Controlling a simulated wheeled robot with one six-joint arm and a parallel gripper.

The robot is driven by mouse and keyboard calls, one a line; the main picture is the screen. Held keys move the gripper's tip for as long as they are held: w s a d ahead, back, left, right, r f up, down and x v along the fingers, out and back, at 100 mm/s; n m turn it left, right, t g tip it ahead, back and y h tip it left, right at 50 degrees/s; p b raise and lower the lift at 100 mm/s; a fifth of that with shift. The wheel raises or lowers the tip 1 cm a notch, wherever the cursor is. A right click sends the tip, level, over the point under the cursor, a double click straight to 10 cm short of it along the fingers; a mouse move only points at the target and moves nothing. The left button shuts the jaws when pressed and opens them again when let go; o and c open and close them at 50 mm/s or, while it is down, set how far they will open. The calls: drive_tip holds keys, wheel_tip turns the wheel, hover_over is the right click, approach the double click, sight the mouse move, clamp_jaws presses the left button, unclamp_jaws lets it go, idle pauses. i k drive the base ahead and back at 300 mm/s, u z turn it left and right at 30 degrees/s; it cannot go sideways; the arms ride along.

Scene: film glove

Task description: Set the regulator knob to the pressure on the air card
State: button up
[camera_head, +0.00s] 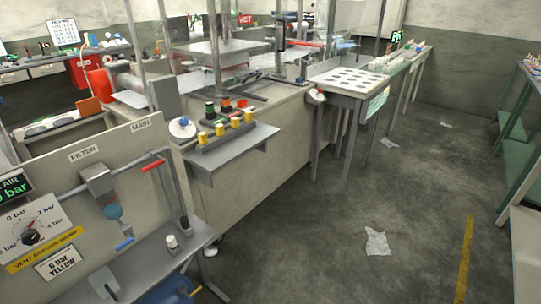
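The regulator knob (31,237) is a small dark knob on a white dial plate (46,217) at the lower left of the head view. A black display (14,187) above, cut by the left edge, shows "AIR" and green digits ending in "0 bar". My gripper is not in view.
A yellow strip (45,249) reads "VENT BEFORE WORK". A grey shelf (150,262) juts out below. The floor at right is mostly clear, with plastic scraps (377,242).

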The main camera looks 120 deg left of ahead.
sight(29, 237)
drive_tip(key=u, duration=4.95)
